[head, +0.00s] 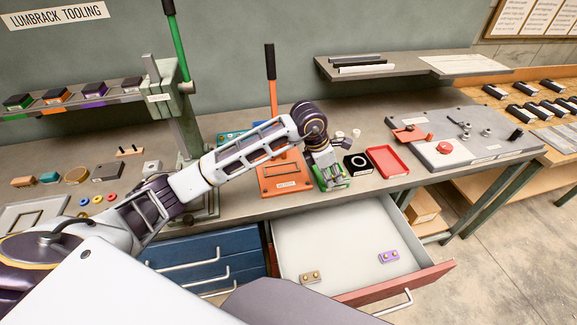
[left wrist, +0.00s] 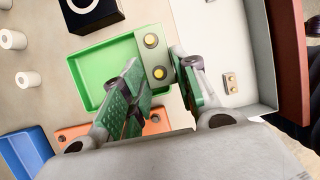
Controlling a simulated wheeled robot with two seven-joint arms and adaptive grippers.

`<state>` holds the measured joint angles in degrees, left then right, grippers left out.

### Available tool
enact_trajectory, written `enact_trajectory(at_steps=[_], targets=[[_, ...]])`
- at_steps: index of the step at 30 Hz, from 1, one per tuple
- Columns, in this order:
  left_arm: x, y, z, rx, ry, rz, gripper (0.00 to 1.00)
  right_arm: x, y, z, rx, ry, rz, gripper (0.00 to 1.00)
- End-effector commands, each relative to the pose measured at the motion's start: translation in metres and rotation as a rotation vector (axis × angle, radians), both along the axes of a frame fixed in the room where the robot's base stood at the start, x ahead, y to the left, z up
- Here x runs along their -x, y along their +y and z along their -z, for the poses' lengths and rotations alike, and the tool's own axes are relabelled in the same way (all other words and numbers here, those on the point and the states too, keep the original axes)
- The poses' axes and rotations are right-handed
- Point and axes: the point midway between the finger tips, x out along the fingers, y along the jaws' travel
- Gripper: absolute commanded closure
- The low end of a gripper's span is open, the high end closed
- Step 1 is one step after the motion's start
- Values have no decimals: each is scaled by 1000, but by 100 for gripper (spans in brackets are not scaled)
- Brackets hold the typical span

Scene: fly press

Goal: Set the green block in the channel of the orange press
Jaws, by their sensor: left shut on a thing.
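The green block (left wrist: 150,60) is a pale grey-green piece with two gold studs in the left wrist view. My left gripper (head: 329,178) is shut on it; its green-padded fingers (left wrist: 158,88) stand either side of the block. The block is over the edge of a green tray (left wrist: 92,72); I cannot tell whether it touches the tray. In the head view the gripper hides the block and most of the tray. The orange press (head: 284,173), with its tall black-handled lever (head: 271,62), stands just left of the gripper. My right gripper is not in view.
A black box (head: 357,163) and a red tray (head: 388,160) lie right of the gripper. An open drawer (head: 340,232) juts out below the bench with a tan block (head: 311,276) and a purple block (head: 388,256). A green-levered press (head: 180,90) stands left.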

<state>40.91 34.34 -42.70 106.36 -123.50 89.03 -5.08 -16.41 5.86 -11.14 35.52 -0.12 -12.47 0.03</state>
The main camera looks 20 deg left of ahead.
Motion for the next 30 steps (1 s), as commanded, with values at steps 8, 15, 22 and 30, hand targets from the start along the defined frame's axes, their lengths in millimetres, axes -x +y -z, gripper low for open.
enact_trajectory(at_steps=[8,15,22,30], targets=[[0,0,-1,0,-1,-8,100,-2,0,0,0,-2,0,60],[0,4,-1,0,0,-8,100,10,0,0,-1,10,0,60],[-2,31,-1,-1,0,-9,100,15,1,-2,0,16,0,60],[-3,75,0,-1,0,-10,100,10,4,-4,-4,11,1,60]])
